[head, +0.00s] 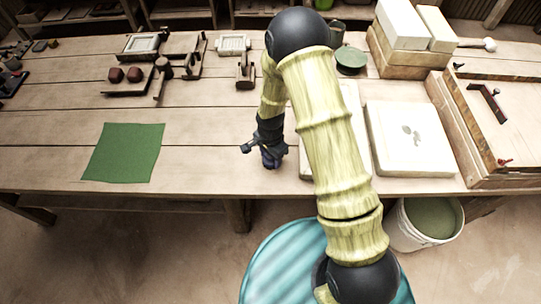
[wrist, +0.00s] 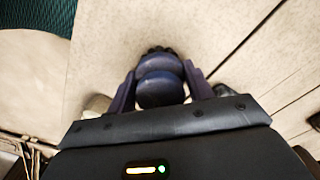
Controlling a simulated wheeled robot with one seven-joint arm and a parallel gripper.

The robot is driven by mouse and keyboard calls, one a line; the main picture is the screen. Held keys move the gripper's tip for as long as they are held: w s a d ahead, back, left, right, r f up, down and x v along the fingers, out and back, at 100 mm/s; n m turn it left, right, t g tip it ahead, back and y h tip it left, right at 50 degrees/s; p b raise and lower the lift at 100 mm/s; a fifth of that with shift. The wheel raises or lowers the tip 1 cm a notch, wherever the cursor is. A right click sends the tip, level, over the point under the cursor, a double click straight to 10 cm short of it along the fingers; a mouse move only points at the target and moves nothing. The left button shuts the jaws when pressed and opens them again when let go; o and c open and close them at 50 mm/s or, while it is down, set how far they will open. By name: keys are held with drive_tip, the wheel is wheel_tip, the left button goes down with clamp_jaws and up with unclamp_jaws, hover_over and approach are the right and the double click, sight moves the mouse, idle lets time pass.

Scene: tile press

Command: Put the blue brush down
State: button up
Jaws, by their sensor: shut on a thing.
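The blue brush (wrist: 161,82) is between the two fingers of my gripper (wrist: 160,92) in the wrist view, its rounded blue body facing the camera and dark bristle-like tips beyond it. In the head view, my gripper (head: 270,150) is low over the front part of the wooden table, shut on the brush (head: 271,158), of which only a small dark blue part shows. I cannot tell whether the brush touches the tabletop. A green mat (head: 125,153) lies flat on the table to the left, apart from my gripper.
The wooden table (head: 210,165) is bare between the mat and my gripper. A pale slab (head: 408,138) lies to the right, with wooden frames (head: 500,120) beyond. Small tools and a white tray (head: 141,45) are at the back. A bucket (head: 425,222) stands below the front edge.

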drive_tip(key=shift+f, duration=0.2)
drive_tip(key=o, duration=1)
drive_tip(key=shift+r, duration=0.1)
wheel_tip(320, 180, up, 12)
drive_tip(key=shift+r, duration=0.15)
